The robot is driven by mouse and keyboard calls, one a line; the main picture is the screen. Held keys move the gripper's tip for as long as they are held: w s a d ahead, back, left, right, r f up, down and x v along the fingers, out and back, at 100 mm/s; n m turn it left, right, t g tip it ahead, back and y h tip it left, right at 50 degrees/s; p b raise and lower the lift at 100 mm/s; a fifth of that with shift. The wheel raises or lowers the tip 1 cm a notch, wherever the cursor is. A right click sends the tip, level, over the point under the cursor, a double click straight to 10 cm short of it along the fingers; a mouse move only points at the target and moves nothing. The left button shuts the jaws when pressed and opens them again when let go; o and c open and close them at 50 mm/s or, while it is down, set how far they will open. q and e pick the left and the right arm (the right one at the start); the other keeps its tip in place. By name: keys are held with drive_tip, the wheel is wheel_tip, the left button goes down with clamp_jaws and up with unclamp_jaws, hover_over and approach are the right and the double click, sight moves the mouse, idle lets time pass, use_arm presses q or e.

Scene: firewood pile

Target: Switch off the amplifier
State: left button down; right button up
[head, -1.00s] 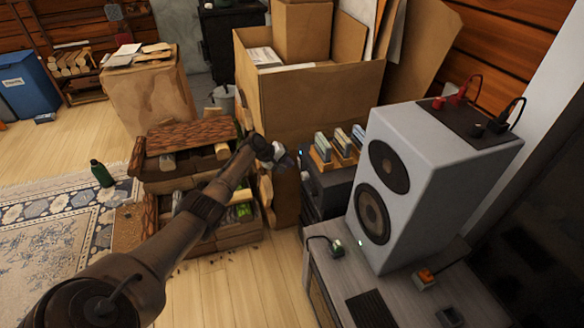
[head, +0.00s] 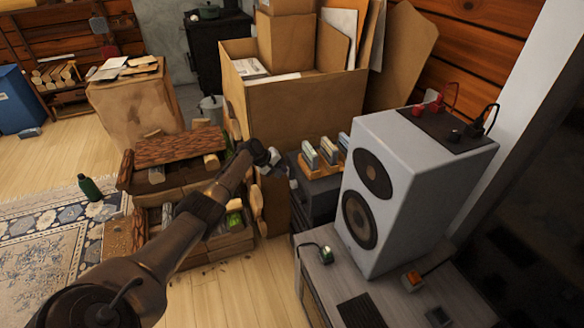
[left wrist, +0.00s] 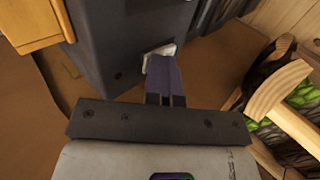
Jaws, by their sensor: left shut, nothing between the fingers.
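The amplifier looks to be the dark box (head: 316,202) behind and left of the big grey speaker, under a wooden rack. Its dark side (left wrist: 120,45) fills the upper part of the left wrist view. A small pale piece, perhaps its switch (left wrist: 158,54), shows on that side. My left gripper (head: 283,167) is beside the box's left end in the head view. In the left wrist view its shut fingers (left wrist: 162,65) point at the pale piece and overlap it; I cannot tell whether they touch. Nothing is held. My right gripper is not in view.
The grey speaker (head: 405,190) stands on a grey cabinet (head: 345,272) at the right. A large cardboard box (head: 290,107) is behind the amplifier. The firewood pile (head: 180,150) is left of my gripper. Bare floor (head: 240,290) lies in front.

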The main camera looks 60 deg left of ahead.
use_arm(q)
drive_tip(key=shift+w+r+p, duration=0.1)
drive_tip(key=shift+r+p, duration=0.65)
drive_tip(key=shift+p, duration=0.15)
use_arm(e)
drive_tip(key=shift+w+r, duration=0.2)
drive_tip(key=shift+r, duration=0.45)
